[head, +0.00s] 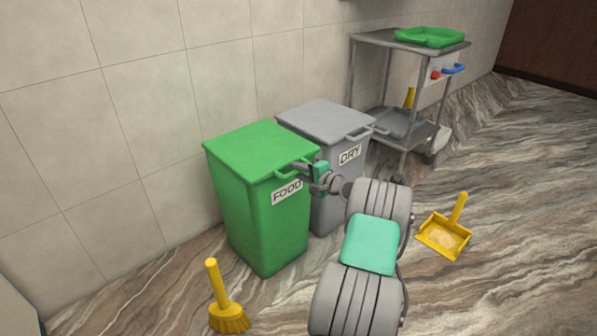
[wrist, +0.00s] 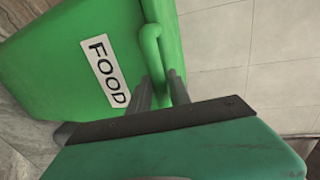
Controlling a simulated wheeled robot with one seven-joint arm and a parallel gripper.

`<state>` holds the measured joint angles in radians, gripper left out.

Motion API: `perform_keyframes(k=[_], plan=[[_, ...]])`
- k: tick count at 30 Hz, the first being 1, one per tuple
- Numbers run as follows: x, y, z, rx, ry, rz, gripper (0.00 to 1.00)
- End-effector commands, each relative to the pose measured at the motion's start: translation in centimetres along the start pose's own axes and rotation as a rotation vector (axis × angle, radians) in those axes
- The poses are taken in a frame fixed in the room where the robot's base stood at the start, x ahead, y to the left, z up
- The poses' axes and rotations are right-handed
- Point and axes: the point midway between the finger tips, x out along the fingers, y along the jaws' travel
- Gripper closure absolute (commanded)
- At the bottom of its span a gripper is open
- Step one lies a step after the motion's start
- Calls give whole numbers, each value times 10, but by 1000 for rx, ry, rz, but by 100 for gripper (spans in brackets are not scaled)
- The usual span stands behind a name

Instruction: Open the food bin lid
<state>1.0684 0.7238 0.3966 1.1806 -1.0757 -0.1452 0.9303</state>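The food bin (head: 265,225) is green, with a white FOOD label (head: 287,191) on its front, which also shows in the wrist view (wrist: 105,72). Its green lid (head: 258,148) lies flat and closed on top. A looped green handle (wrist: 153,42) sticks out from the lid's front edge. My gripper (head: 310,168) is at this handle in the head view. In the wrist view, its two grey fingers (wrist: 163,92) stand close on either side of the handle bar, with no clear gap showing. The fingertips are partly hidden.
A grey DRY bin (head: 330,120), lid closed, stands close on the right. A tiled wall is behind the bins. A metal trolley (head: 385,42) with a green tray (head: 430,37) stands beyond.

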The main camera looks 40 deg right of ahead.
Motion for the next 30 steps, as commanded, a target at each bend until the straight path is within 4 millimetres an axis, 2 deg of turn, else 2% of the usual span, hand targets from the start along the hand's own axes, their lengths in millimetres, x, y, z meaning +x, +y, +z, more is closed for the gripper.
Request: perform_keyframes(k=[1, 8, 30], plan=[[0, 0, 0, 0, 0, 0, 81], [0, 0, 0, 0, 0, 0, 100], [0, 0, 0, 0, 0, 1, 100]])
